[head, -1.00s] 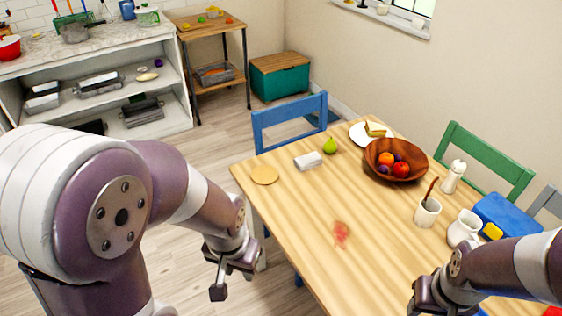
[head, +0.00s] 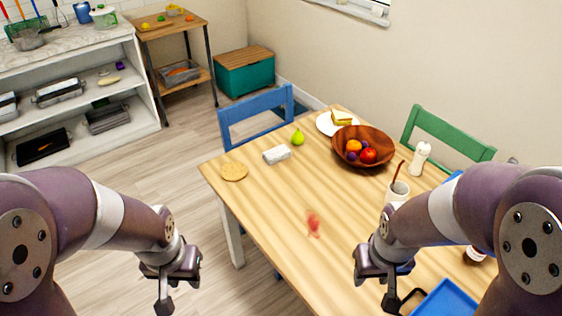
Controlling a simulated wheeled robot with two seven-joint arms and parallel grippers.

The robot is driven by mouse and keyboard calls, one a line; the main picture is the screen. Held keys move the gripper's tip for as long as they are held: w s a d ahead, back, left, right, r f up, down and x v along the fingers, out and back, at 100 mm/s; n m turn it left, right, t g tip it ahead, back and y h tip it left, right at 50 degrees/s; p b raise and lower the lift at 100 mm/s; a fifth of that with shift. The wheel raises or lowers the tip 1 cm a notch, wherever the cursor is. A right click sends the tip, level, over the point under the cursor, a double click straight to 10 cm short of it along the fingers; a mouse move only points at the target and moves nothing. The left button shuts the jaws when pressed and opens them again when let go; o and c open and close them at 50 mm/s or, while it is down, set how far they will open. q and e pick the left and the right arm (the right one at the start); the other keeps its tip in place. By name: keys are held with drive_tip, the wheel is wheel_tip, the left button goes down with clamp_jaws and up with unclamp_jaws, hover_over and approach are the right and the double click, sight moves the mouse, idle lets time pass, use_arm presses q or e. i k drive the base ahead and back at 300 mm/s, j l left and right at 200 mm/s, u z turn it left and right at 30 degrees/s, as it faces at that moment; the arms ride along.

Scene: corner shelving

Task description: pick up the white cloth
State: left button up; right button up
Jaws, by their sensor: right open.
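The white cloth (head: 277,154) looks like a small folded block lying on the wooden table (head: 262,204), near its far left edge. It sits between a round tan disc and a green pear. My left gripper (head: 176,292) hangs off the table's left side, over the floor, open and empty, well short of the cloth. My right gripper (head: 378,291) is open and empty over the near right part of the table, far from the cloth. Nothing covers the cloth.
The tan disc (head: 234,171), green pear (head: 298,137) and wooden fruit bowl (head: 362,146) are around the cloth. A red stain (head: 313,224) marks the middle. A cup (head: 397,190) and blue tray (head: 443,299) are at right. A blue chair (head: 256,113) stands behind the table.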

sight(279, 153)
drive_tip(key=i+j+z, duration=0.15)
drive_tip(key=z, duration=0.75)
drive_tip(key=i+j+z, duration=0.25)
drive_tip(key=j, duration=0.35)
drive_tip(key=i+j+z, duration=0.2)
drive_tip(key=j, duration=0.35)
drive_tip(key=j+z, duration=0.25)
drive_tip(key=j, duration=0.35)
drive_tip(key=j+z, duration=0.2)
drive_tip(key=j, duration=0.95)
drive_tip(key=i+j, duration=0.1)
drive_tip(key=j, duration=0.4)
